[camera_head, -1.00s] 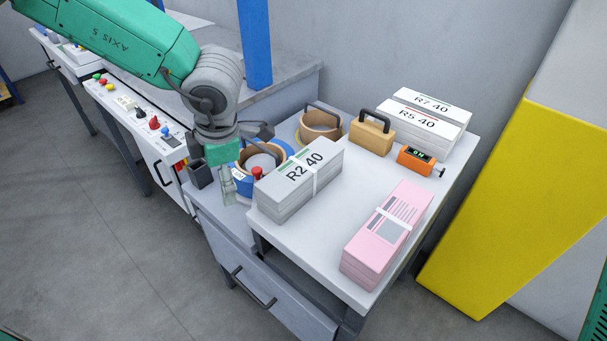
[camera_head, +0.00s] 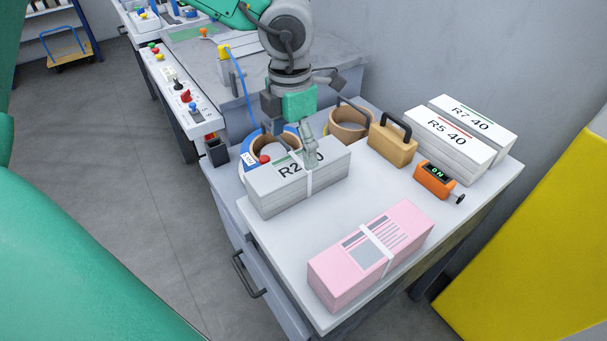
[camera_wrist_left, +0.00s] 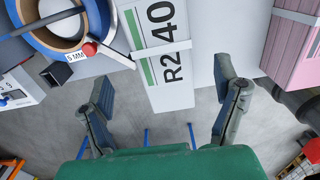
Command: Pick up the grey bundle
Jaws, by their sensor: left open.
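The grey bundle (camera_head: 275,196), marked R2 40 with a white strap, lies on the near left part of the white tabletop. My left gripper (camera_head: 291,142) is open over it, and one finger hides part of its label. In the left wrist view, the bundle's labelled top (camera_wrist_left: 160,52) shows between the two spread fingers of the left gripper (camera_wrist_left: 164,76), with a gap on each side. No contact with the bundle is visible. My right gripper is not in view.
A pink bundle (camera_head: 350,272) lies at the front right. White bundles (camera_head: 447,140), an orange device (camera_head: 435,180), a tan handled block (camera_head: 391,147) and tape rolls (camera_head: 350,118) stand behind. The table's middle is clear. A yellow panel (camera_head: 540,240) stands at right.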

